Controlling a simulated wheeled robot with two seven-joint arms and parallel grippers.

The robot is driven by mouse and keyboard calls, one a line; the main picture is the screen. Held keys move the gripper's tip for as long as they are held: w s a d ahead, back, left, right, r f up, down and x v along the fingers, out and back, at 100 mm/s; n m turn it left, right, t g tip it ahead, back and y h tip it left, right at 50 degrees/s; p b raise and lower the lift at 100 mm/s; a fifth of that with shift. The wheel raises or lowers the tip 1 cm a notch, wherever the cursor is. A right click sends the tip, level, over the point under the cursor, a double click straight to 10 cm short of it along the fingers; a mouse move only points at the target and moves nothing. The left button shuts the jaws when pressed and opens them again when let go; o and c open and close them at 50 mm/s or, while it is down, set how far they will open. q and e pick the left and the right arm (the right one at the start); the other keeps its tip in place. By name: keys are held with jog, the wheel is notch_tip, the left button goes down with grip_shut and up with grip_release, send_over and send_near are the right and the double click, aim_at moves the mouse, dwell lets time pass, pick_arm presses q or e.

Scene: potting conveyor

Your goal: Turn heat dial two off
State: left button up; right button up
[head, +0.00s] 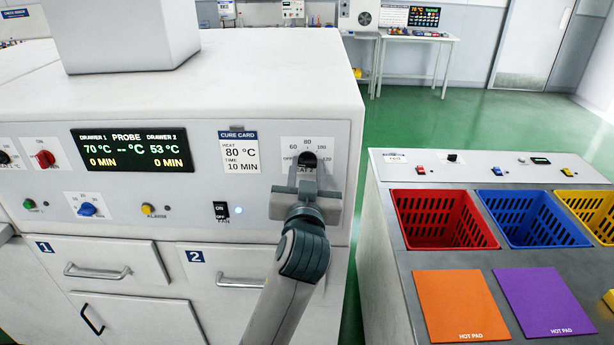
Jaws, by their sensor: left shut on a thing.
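Heat dial two (309,160) is a dark knob on the right end of the white oven's front panel, under a printed scale with OFF at its left and 60, 80, 100 and 120 around it. My left gripper (308,178) is at the dial, shut on it, with its fingers on either side. The gripper hides the lower part of the dial, and its pointer direction cannot be made out. The display (131,150) reads 70 °C for drawer 1 and 53 °C for drawer 2. My right gripper is not in view.
A cure card (239,153) and fan switch (221,211) are left of the gripper. Drawer 2's handle (241,282) is below. At right, a grey bench (384,250) holds red, blue and yellow baskets and hot pads. Green floor lies between.

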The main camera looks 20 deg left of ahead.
pick_arm(q)
jog(key=shift+n, duration=0.6)
jog(key=o, duration=1.1)
jog(key=shift+s, duration=0.1)
